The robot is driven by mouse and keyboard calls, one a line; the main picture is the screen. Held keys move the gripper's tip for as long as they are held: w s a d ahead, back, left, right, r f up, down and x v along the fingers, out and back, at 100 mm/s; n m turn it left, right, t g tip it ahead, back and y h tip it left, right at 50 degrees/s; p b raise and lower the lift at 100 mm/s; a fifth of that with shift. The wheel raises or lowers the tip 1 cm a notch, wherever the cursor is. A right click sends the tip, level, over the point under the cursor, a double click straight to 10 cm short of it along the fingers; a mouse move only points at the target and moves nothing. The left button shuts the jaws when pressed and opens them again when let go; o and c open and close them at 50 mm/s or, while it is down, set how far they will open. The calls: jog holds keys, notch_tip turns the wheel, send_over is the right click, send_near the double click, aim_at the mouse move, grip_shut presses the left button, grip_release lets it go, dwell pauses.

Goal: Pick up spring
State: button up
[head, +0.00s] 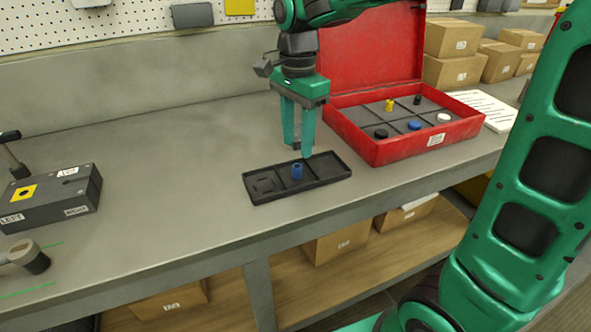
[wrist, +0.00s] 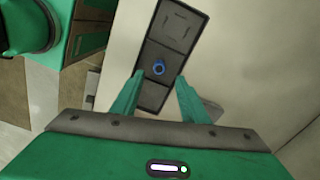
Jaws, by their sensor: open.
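The spring (head: 297,171) looks like a small blue upright cylinder and stands in the middle compartment of a black tray (head: 258,200) on the bench. In the wrist view the spring (wrist: 158,67) shows as a blue ring, seen from above. My gripper (head: 300,151) is open and points down over the tray, with its fingertips above the spring and nothing between them. In the wrist view the green fingers of my gripper (wrist: 160,78) stand on either side of the tray, just below the ring in the picture.
A red open case (head: 400,153) with small yellow, black, blue and white parts stands right of the tray. A dark grey block (head: 50,198) lies at the left. The bench between block and tray is clear. The bench's front edge (head: 260,254) is close to the tray.

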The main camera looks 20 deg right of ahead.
aim_at(298, 165)
jog(key=shift+d+f, duration=0.15)
jog(key=shift+f, duration=2.9)
grip_shut()
